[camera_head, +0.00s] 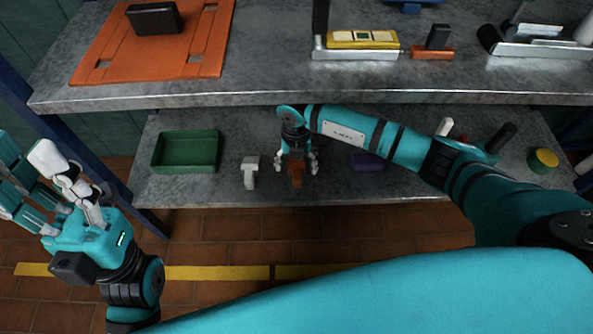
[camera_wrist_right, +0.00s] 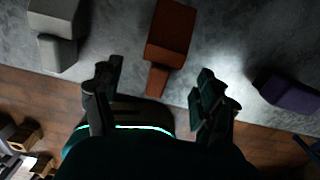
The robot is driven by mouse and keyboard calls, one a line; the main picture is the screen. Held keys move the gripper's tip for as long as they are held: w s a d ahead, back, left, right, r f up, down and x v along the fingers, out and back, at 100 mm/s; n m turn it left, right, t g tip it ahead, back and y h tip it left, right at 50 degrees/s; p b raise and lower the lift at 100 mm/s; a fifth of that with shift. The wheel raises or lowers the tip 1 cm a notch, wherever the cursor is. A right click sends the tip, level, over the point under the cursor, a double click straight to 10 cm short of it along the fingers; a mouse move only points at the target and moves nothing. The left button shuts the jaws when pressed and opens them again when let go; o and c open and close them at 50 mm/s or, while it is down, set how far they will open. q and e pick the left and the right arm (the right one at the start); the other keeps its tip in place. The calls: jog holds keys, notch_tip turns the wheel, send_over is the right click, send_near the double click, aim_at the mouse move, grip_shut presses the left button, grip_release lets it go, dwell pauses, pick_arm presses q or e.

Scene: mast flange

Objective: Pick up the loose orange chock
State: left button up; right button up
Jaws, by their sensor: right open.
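The loose orange chock (camera_head: 297,170) is a brownish-orange block with a narrower stub, on the lower grey shelf near its front edge. In the right wrist view the chock (camera_wrist_right: 172,32) is at top centre, its narrow end pointing down between the fingers. My right gripper (camera_head: 298,163) is open with a finger on each side of the chock; the wrist view shows gaps between the fingers (camera_wrist_right: 159,72) and the chock's narrow end. My left gripper (camera_head: 38,172) is open and empty at the far left, away from the shelf.
On the lower shelf, a grey chock (camera_head: 250,171) stands left and a purple one (camera_head: 367,162) right, near my right gripper. A green tray (camera_head: 158,171) is farther left, a yellow-topped can (camera_head: 545,158) far right. The upper shelf (camera_head: 270,85) overhangs behind my right arm.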

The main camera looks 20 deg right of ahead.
aim_at(297, 169)
notch_tip(297, 169, down, 4)
jog(key=shift+s+f+b, duration=0.15)
jog(key=shift+f+b, duration=0.1)
jog(key=shift+b, duration=0.7)
jog(key=shift+r, duration=0.1)
jog(key=c, duration=1.3)
jog(key=shift+c, duration=0.2)
